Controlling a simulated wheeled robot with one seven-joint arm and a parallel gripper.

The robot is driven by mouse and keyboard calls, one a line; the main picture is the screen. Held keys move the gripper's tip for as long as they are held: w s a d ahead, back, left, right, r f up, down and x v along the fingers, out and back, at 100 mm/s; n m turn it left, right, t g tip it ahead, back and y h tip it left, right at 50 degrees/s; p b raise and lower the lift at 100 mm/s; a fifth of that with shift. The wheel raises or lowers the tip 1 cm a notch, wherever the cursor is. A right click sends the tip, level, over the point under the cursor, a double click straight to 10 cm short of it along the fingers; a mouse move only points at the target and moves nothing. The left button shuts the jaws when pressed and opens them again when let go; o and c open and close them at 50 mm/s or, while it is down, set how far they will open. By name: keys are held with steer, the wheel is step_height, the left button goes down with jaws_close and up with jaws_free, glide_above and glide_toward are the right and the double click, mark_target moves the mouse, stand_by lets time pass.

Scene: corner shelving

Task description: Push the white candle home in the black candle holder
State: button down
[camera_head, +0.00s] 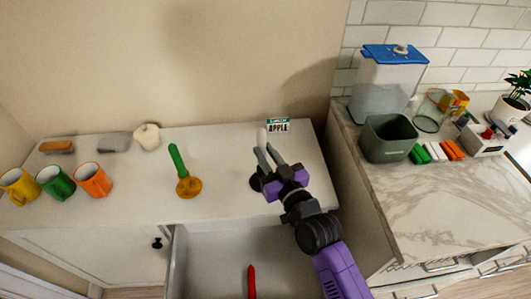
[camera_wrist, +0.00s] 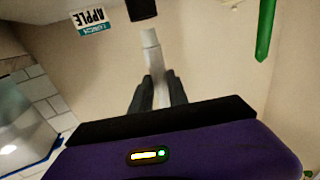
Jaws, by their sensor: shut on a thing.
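The white candle (camera_head: 262,137) is held upright in my gripper (camera_head: 264,152), above the white cabinet top. In the wrist view, which is upside down, the candle (camera_wrist: 151,42) sticks out past the fingers (camera_wrist: 156,90) toward a black piece (camera_wrist: 143,9) at the top edge, and a small gap shows between them. This black piece appears to be part of the black candle holder. In the head view, the holder (camera_head: 255,183) stands below the fingers, mostly hidden by my gripper. My gripper is shut on the candle.
A green candle (camera_head: 177,160) stands in an orange holder (camera_head: 188,188) to the left. An apple label (camera_head: 278,126) is at the back. Mugs (camera_head: 55,182) stand far left. An open drawer below holds a red candle (camera_head: 251,281). A grey bin (camera_head: 389,139) stands on the right counter.

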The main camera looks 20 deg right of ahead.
steer(key=shift+f+b, duration=1.6)
steer(key=shift+b, duration=0.15)
steer(key=c, duration=1.2)
jaws_free()
steer(key=s+b, duration=0.1)
steer(key=s, duration=0.6)
steer(key=shift+s+d, duration=0.15)
steer(key=shift+s, duration=0.25)
